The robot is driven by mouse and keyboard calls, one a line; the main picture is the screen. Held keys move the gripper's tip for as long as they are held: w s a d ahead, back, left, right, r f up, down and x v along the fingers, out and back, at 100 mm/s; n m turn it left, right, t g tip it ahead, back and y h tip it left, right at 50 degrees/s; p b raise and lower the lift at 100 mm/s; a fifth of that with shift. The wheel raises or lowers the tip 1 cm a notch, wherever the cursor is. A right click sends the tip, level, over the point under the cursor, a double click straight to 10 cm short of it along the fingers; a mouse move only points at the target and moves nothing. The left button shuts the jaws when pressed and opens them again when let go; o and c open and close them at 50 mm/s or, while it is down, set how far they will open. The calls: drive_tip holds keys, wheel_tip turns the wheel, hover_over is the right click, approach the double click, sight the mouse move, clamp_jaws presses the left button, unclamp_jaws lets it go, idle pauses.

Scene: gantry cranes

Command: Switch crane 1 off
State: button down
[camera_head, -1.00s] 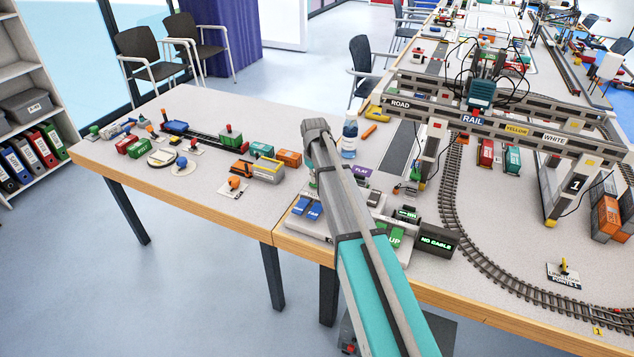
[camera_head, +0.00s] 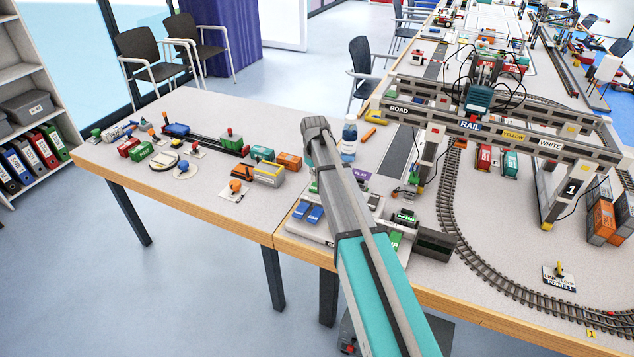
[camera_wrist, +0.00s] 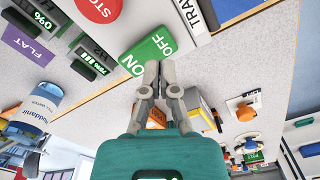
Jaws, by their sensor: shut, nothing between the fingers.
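Crane 1 (camera_head: 560,190) stands over the tracks at the right of the head view, its leg marked "1". Its control panel (camera_head: 300,233) is at the table's front edge, partly hidden by my arm. In the wrist view, a green rocker switch (camera_wrist: 150,48) carries the words ON and OFF. My gripper (camera_wrist: 161,66) is shut and empty, its fingertips at the switch's lower edge near ON. I cannot tell whether they touch it.
A red STOP button (camera_wrist: 98,8) and small lit displays (camera_wrist: 90,60) are near the switch. A water bottle (camera_head: 349,138) stands behind my arm. Model vehicles (camera_head: 180,130) occupy the left table. A points lever (camera_head: 560,275) is at the right.

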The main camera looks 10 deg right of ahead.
sight(315, 188)
drive_tip(key=shift+r+p, duration=1.85)
drive_tip(key=shift+r, duration=0.2)
drive_tip(key=shift+s, duration=0.1)
drive_tip(key=s+m, duration=0.4)
drive_tip(key=s, duration=2.5)
drive_tip(key=shift+m, duration=0.4)
